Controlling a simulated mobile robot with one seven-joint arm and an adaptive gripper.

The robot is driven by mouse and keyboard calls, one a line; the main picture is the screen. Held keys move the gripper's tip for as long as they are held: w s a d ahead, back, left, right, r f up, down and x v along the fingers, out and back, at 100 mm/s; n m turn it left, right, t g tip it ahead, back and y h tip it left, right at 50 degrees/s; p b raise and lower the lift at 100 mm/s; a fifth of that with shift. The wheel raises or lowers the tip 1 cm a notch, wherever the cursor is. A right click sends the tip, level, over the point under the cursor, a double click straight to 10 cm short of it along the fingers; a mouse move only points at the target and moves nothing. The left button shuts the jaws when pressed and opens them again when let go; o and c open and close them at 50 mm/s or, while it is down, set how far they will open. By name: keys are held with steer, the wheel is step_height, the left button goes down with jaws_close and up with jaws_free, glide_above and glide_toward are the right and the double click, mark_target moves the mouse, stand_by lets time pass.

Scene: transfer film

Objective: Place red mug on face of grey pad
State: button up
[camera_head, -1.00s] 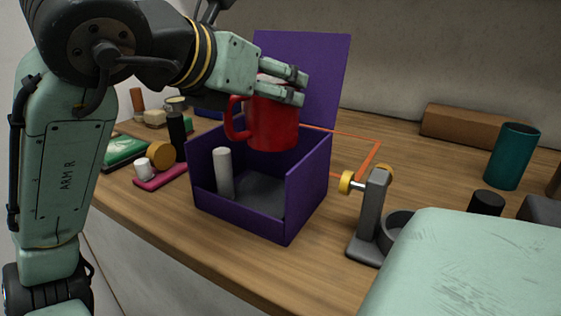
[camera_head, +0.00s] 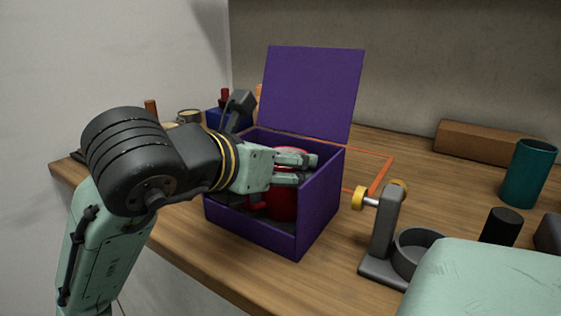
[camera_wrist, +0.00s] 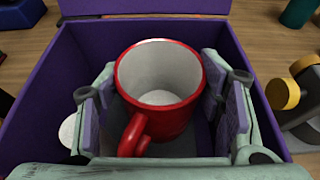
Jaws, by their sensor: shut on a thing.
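The red mug (camera_head: 285,204) is upright inside the purple open-lid box (camera_head: 321,205). My gripper (camera_head: 302,168) reaches over the box's left side with its fingers at the mug's upper part. In the wrist view the mug (camera_wrist: 172,119) is between my two fingers, white inside, its handle pointing toward the camera. My gripper is shut on it. The grey pad (camera_wrist: 186,149) shows as a dark grey patch on the box floor beneath the mug. Whether the mug's base touches the pad is hidden.
A white cylinder (camera_wrist: 69,131) stands in the box, left of the mug. The raised purple lid (camera_head: 312,92) is behind. A grey stand with yellow knobs (camera_head: 385,235) is close to the box's right side. A teal cup (camera_head: 527,174) and brown block (camera_head: 485,144) are farther right.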

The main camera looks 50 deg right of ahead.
steer(key=shift+f, duration=0.15)
steer(key=o, duration=1.9)
steer(key=shift+r, duration=0.2)
steer(key=v, duration=1.2)
